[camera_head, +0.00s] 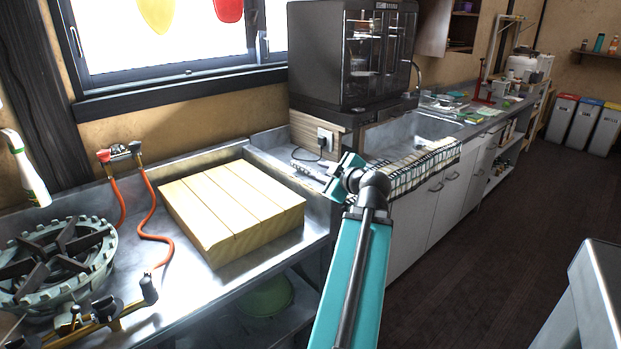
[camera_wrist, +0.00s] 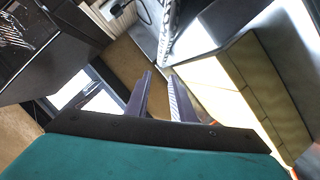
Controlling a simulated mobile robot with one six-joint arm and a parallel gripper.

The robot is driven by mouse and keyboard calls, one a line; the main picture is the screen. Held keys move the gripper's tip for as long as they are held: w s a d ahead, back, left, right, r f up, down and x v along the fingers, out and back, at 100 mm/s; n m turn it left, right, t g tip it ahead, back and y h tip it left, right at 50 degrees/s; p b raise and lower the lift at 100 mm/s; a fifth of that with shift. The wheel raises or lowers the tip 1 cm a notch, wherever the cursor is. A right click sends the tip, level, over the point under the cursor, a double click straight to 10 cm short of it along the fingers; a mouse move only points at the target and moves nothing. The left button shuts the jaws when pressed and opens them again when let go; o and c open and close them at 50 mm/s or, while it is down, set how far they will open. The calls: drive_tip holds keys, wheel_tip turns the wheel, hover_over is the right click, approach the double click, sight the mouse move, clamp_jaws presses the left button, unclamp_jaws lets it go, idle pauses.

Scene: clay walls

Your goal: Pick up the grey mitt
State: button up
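I cannot make out a grey mitt in either view. My gripper (camera_head: 335,180) is above the counter, between the wooden block and the sink, at the end of my teal arm. In the wrist view its two dark fingers (camera_wrist: 160,80) stand apart with nothing seen between them. The gripper is open and empty.
A wooden block (camera_head: 232,208) lies on the steel counter, with a gas burner (camera_head: 50,262) and red hoses (camera_head: 150,215) to its left. A dark glass-fronted cabinet (camera_head: 330,60) stands behind. A striped cloth (camera_head: 425,167) lies along the sink edge.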

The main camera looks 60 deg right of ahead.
sight(298, 165)
drive_tip(key=shift+w+r+p, duration=0.1)
drive_tip(key=shift+w+p, duration=0.2)
drive_tip(key=shift+p, duration=0.3)
drive_tip(key=shift+w+d+p, duration=0.15)
drive_tip(key=shift+w+p, duration=0.05)
drive_tip(key=shift+p, duration=0.65)
drive_tip(key=p+x, duration=0.2)
drive_tip(key=p, duration=0.5)
drive_tip(key=shift+f+p+x, duration=0.1)
drive_tip(key=shift+p+x, duration=0.2)
drive_tip(key=shift+x, duration=1.15)
drive_tip(key=shift+f+p+x, duration=0.15)
drive_tip(key=shift+p+x, duration=0.15)
drive_tip(key=shift+x, duration=1.2)
drive_tip(key=shift+w+d+p, duration=0.2)
drive_tip(key=shift+w+p, duration=0.25)
drive_tip(key=shift+w, duration=0.05)
drive_tip(key=shift+p+x, duration=0.8)
drive_tip(key=shift+x, duration=1.15)
drive_tip(key=shift+a+f, duration=0.1)
drive_tip(key=shift+f, duration=0.1)
drive_tip(key=shift+c, duration=0.2)
